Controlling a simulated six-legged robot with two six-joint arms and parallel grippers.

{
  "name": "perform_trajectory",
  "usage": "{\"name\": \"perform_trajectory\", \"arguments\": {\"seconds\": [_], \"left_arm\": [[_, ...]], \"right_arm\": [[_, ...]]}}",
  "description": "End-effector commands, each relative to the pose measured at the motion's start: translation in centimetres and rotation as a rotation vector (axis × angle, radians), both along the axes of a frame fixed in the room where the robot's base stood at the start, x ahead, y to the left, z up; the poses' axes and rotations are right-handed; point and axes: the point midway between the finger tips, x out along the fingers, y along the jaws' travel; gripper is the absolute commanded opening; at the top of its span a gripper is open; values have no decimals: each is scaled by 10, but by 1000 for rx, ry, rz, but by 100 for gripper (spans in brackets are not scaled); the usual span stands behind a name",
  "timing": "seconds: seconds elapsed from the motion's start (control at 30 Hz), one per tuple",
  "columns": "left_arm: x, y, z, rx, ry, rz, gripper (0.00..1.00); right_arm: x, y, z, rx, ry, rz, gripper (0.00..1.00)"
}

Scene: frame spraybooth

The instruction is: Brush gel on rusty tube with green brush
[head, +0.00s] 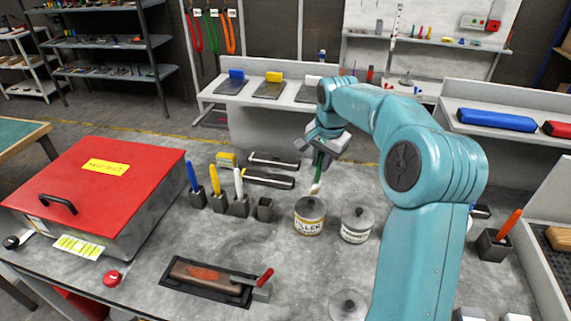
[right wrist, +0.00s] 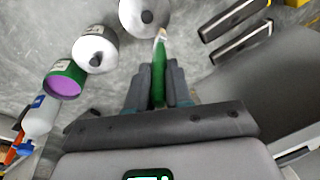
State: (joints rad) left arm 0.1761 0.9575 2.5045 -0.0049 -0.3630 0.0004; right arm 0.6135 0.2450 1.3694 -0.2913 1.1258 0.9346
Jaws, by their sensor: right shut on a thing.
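My right gripper (head: 322,148) is shut on the green brush (head: 319,170), whose pale bristles point down. In the right wrist view the green handle (right wrist: 158,82) sits between the two fingers. In the head view the bristle tip appears just above or behind the lidded filler tin (head: 310,217); I cannot tell whether they touch. The rusty tube (head: 195,271), brown with an orange-red patch, lies in a black tray (head: 180,288) at the front, well away from the brush. I cannot tell which container holds gel. My left gripper is not in view.
Blue, yellow and white brushes stand in dark cups (head: 218,203), beside an empty cup (head: 265,210). A second lidded tin (head: 357,225) stands right of the filler tin. A red-handled tool (head: 264,279) is at the tray's right end. A red-lidded box (head: 95,180) fills the left.

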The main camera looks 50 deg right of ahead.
Motion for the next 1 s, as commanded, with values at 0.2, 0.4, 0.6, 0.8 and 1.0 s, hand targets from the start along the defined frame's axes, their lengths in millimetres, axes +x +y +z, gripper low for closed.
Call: {"name": "perform_trajectory", "arguments": {"seconds": [0.2, 0.4, 0.6, 0.8, 1.0], "left_arm": [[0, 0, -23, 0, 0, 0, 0], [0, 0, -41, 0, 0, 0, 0], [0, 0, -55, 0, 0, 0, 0], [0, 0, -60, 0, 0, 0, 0], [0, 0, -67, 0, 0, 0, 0]], "right_arm": [[-80, -36, 2, -21, -26, -116, 0], [-157, -54, 11, -47, -49, -285, 0], [-220, -63, 26, -76, -71, -430, 0], [-248, -69, 32, -98, -91, -502, 0], [-251, -69, 25, -109, -102, -509, 0]]}}
